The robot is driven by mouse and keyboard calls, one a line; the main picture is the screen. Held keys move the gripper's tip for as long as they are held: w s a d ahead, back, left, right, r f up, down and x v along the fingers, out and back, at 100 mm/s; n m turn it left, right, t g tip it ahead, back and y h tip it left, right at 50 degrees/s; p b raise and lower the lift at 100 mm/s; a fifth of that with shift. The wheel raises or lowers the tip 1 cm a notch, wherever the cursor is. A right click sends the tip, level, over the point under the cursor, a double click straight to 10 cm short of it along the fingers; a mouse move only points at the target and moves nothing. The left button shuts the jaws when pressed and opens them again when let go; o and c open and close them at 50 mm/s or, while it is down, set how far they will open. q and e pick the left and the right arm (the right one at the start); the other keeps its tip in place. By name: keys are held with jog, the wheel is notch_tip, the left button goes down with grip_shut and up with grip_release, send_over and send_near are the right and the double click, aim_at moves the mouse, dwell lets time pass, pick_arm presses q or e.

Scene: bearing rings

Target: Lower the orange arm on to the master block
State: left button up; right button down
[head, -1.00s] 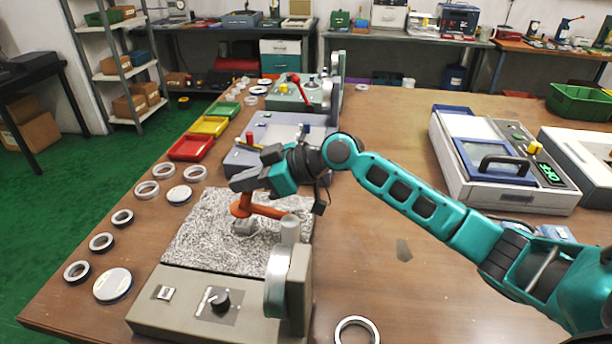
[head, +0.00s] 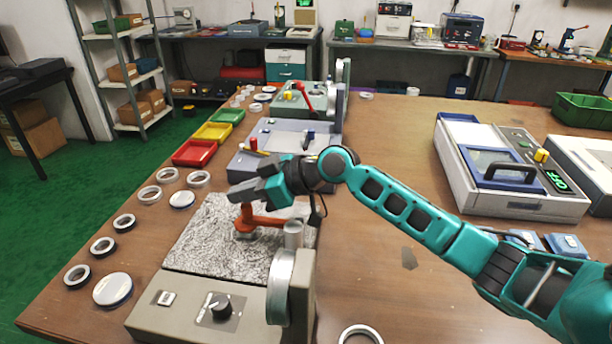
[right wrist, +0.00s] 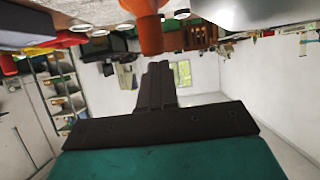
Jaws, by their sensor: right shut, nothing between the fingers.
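The orange arm (head: 265,221) reaches left from its post on the grey machine, over the speckled plate (head: 205,250). Its left end is a thicker orange head (head: 243,220), right above the small grey master block (head: 246,236). I cannot tell whether head and block touch. My right gripper (head: 240,191) is shut and empty, just above the orange head. In the right wrist view its closed fingers (right wrist: 157,85) point at the orange part (right wrist: 150,28); a small gap or light contact cannot be told apart. My left gripper is not in view.
The grey machine base (head: 180,318) carries a black knob (head: 220,307) and a round metal column part (head: 281,287). Several rings lie along the table's left side. Red (head: 194,153), yellow and green trays stand behind them. The table right of the machine is mostly clear.

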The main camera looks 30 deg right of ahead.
jog(key=v, duration=1.3)
jog(key=shift+b, duration=0.35)
jog(key=shift+a+f, duration=0.1)
